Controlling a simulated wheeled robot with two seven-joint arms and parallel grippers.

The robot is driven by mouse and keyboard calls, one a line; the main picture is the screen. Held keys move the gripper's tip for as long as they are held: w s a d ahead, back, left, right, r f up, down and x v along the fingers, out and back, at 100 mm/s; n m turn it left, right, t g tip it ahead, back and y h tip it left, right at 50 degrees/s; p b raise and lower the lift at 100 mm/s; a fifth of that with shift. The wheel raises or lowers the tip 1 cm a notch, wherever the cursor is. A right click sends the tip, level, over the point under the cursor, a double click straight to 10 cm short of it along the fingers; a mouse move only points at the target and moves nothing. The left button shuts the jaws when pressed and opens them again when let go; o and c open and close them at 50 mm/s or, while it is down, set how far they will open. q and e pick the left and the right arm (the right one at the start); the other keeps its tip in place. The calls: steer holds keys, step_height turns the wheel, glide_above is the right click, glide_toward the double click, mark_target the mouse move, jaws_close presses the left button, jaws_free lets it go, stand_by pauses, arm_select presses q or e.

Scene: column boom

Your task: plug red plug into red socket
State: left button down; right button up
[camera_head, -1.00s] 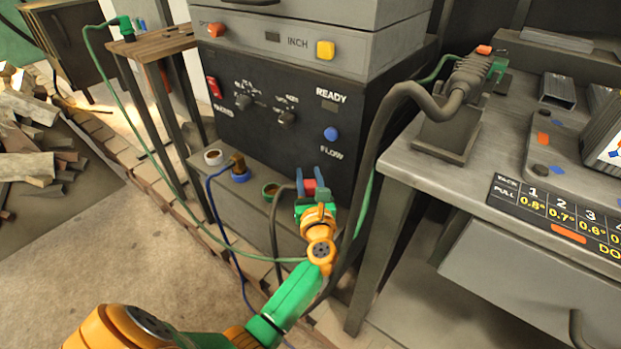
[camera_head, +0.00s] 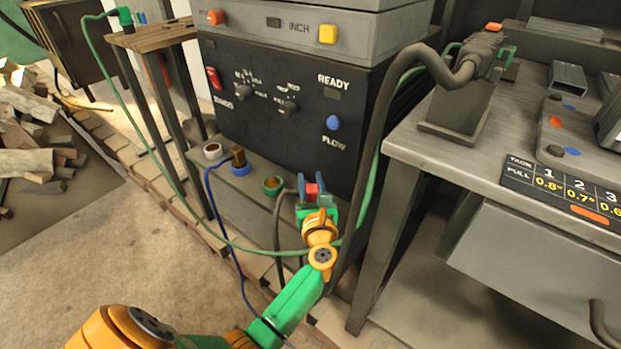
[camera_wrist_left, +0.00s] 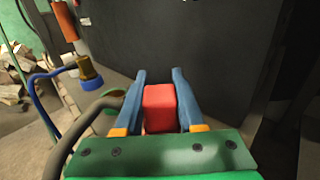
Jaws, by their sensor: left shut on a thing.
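My left gripper (camera_head: 313,189) is shut on the red plug (camera_head: 312,190) in front of the black machine. In the left wrist view the red plug (camera_wrist_left: 160,108) sits between the two blue fingers of my left gripper (camera_wrist_left: 159,76). A grey cable beside the gripper curves down to the left. On the ledge left of the gripper are a white-ringed socket (camera_head: 213,151), a blue-ringed socket (camera_head: 239,171) with a brass plug in it, and an open green-ringed socket (camera_head: 272,187). I see no red socket; the gripper covers part of the ledge. My right gripper is not in view.
A green cable (camera_head: 190,215) sags across the front to my arm. A thick grey hose (camera_head: 378,130) hangs close to the gripper's right. A metal workbench (camera_head: 430,158) stands at the right. A wooden stand (camera_head: 150,36) is at the left. Floor is bare at lower left.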

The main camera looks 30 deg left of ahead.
arm_select(q)
steer(key=shift+w, duration=0.1)
steer(key=shift+r, duration=0.2)
stand_by(0.4)
steer(key=shift+f+b, duration=0.6)
steer(key=shift+f, duration=0.05)
steer(key=c, duration=0.8)
jaws_free()
steer(key=shift+v, duration=5.65)
steer(key=shift+f, duration=0.2)
